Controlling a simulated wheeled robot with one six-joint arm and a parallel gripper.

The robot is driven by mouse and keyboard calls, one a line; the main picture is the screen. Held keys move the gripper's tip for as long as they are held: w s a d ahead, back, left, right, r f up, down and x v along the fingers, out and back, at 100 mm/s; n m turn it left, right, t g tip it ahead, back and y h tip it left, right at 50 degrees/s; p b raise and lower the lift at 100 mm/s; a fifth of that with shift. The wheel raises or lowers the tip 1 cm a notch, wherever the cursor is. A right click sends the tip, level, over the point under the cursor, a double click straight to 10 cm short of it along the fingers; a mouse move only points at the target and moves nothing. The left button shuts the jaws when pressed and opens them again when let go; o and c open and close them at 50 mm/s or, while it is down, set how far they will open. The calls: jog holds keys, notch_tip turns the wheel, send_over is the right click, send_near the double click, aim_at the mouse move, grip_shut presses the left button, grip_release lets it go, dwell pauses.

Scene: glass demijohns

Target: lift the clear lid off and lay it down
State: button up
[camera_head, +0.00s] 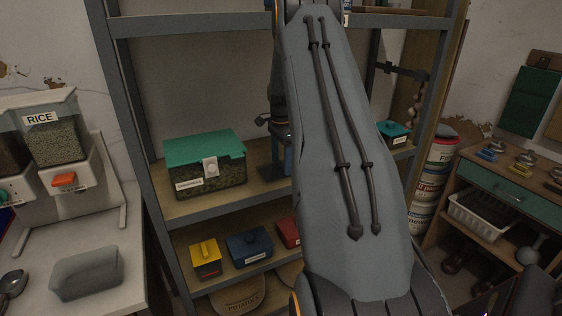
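I cannot make out a separate clear lid in this view. A greyish, see-through tub (86,274) sits on the white counter at the lower left; I cannot tell whether a lid is on it. A clear box with a green lid (203,147) and a pale front latch stands on the middle shelf, filled with something greenish. My arm's large grey link fills the middle of the view and hides part of the shelves. My gripper cannot be made out.
The metal shelf unit (235,208) holds small yellow (206,259), blue (249,246) and red boxes (288,232) below. A rice dispenser (55,135) and a scoop (12,284) are at left. A wooden bench (504,189) with a white basket (487,217) is at right.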

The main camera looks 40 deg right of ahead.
jog(key=shift+r+b, duration=1.2)
jog(key=shift+r, duration=2.7)
